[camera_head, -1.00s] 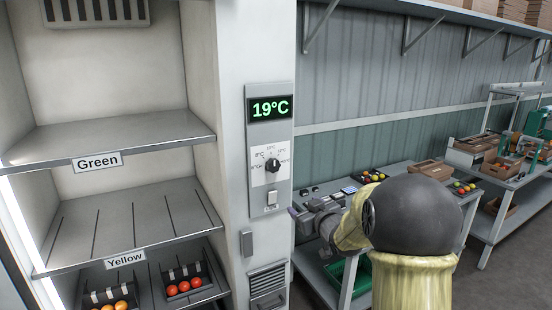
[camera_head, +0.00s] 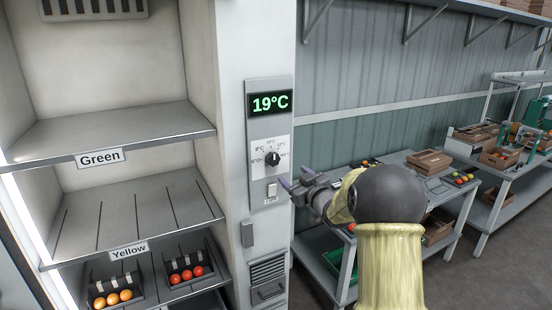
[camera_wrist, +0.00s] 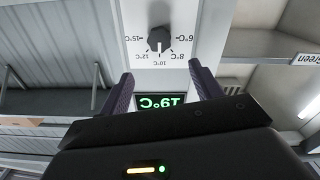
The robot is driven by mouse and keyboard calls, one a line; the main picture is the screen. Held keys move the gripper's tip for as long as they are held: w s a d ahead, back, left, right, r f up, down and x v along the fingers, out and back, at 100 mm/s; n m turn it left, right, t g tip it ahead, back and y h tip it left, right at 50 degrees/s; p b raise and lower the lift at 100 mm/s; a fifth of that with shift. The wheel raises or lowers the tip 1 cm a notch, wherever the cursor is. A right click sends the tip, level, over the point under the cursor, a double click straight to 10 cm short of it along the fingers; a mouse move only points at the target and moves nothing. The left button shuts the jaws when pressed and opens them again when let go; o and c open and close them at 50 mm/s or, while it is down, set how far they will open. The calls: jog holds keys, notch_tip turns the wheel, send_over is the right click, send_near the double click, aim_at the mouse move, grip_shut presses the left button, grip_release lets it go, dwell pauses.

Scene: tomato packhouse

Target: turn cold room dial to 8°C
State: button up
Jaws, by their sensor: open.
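The cold room dial (camera_head: 272,159) is a black knob on a white scale plate, on a grey panel of the cold room's front post. In the wrist view, turned over, the dial (camera_wrist: 159,40) lies beyond the gap between my fingertips (camera_wrist: 161,72), with the display between the fingers.
Shelves labelled Green (camera_head: 110,145) and Yellow (camera_head: 160,222) are at left, with small trays of tomatoes low down. A bench (camera_head: 405,165) with crates (camera_head: 428,162) stands behind my arm at right.

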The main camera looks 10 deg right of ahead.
aim_at(274, 160)
jog(key=p+x, duration=0.5)
jog(key=x, duration=0.6)
jog(key=shift+w+a, duration=0.1)
jog(key=shift+w, duration=0.05)
jog(key=shift+w+a+f+p, duration=0.1)
jog(key=shift+w+a+p, duration=0.1)
jog(key=shift+w+p, duration=0.4)
jog(key=shift+c, duration=0.2)
jog(key=c, duration=0.9)
